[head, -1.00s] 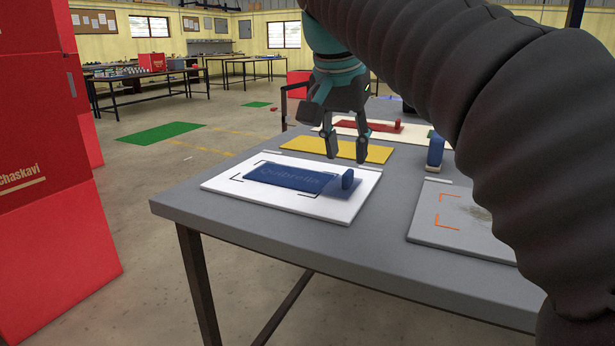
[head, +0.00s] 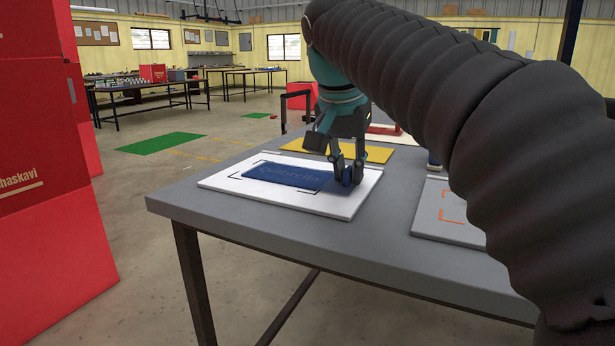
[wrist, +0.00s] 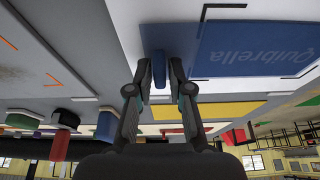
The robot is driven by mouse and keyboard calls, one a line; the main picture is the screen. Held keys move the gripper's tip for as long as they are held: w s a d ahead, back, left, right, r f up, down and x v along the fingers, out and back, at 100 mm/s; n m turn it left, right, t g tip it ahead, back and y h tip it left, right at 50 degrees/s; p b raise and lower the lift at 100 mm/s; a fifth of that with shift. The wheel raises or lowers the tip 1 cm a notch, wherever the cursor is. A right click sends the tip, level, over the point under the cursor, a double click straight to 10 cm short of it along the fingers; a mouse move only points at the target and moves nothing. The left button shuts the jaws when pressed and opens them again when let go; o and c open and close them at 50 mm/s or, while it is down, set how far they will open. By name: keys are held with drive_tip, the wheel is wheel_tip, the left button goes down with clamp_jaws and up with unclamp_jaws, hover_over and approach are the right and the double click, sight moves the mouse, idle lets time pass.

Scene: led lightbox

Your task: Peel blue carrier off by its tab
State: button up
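The blue carrier (head: 288,176) is a flat rectangle with raised "Quibrella" lettering, lying on a white board (head: 225,184) inside black corner marks. It also shows in the wrist view (wrist: 250,48). Its upright blue tab (wrist: 160,70) stands at the carrier's right end in the head view. My gripper (head: 347,177) is down at the tab, with one finger on each side of it. In the wrist view my gripper (wrist: 161,72) looks open, with narrow gaps between the fingertips and the tab. The fingers partly hide the tab in the head view.
A grey board (head: 440,220) with orange corner marks lies to the right on the grey table (head: 300,225). A yellow sheet (head: 375,154) lies behind the white board. Red boxes (head: 50,240) stand left of the table. My arm covers the table's right side in the head view.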

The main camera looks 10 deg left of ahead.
clamp_jaws()
drive_tip(key=shift+r+p, duration=0.65)
drive_tip(key=shift+p, duration=0.05)
drive_tip(key=shift+w+a+r+p, duration=0.1)
drive_tip(key=shift+a+r+p, duration=0.05)
drive_tip(key=shift+r+p, duration=0.45)
drive_tip(key=shift+a+r+p, duration=0.15)
drive_tip(key=shift+r+p, duration=0.3)
drive_tip(key=shift+r, duration=0.2)
drive_tip(key=r, duration=0.1)
drive_tip(key=a+r, duration=0.1)
drive_tip(key=r, duration=0.2)
drive_tip(key=shift+w+a+r, duration=0.15)
drive_tip(key=shift+w+r, duration=0.1)
drive_tip(key=shift+r, duration=0.05)
